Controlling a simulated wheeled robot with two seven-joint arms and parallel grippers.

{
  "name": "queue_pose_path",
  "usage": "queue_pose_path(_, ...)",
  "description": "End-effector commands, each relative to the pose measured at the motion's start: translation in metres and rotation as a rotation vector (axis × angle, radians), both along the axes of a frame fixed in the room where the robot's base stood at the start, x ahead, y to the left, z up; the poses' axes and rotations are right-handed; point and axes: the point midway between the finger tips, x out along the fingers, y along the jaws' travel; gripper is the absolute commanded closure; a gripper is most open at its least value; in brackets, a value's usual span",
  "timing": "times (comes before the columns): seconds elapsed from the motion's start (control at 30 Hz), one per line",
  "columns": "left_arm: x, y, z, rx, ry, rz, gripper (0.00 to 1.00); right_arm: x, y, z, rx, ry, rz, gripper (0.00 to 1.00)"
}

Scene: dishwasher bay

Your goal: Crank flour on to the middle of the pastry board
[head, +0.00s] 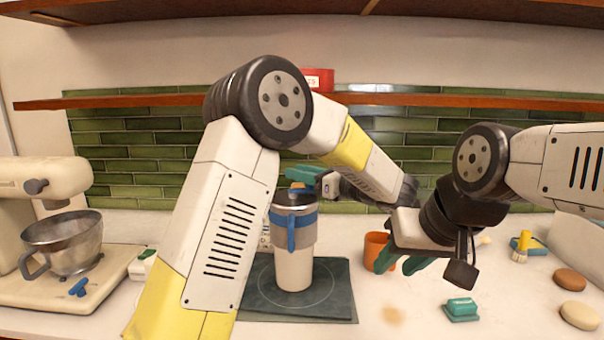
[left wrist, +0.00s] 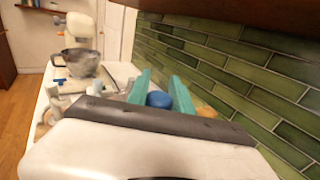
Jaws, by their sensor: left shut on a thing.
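A tall canister (head: 293,262) with a white lower body, a grey and blue upper band, a blue side handle (head: 291,232) and a dark top appears upright over the dark pastry board (head: 338,303). Its base overlaps the circle marked on the board. My left gripper (head: 305,175) is at the canister's top, shut on a small part there, probably the crank knob. In the left wrist view a blue round piece (left wrist: 158,100) shows between the teal fingers. My right gripper (head: 402,262) is open and empty, right of the board. No flour is visible on the board.
An orange cup (head: 374,245) stands behind my right gripper. A green block (head: 461,309), a yellow brush (head: 521,246) and round pieces (head: 579,315) lie at right. A stand mixer with a steel bowl (head: 62,245) is at left. A wooden shelf (head: 450,101) runs along the back wall.

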Motion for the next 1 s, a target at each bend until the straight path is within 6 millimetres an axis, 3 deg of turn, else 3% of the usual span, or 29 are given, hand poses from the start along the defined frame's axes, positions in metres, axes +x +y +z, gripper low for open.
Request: queue_pose_path(1.0,-0.015,-0.01,0.0,0.001,0.002,-0.623,1.0,0.0,0.0,0.0,0.0,0.0,0.0,0.64)
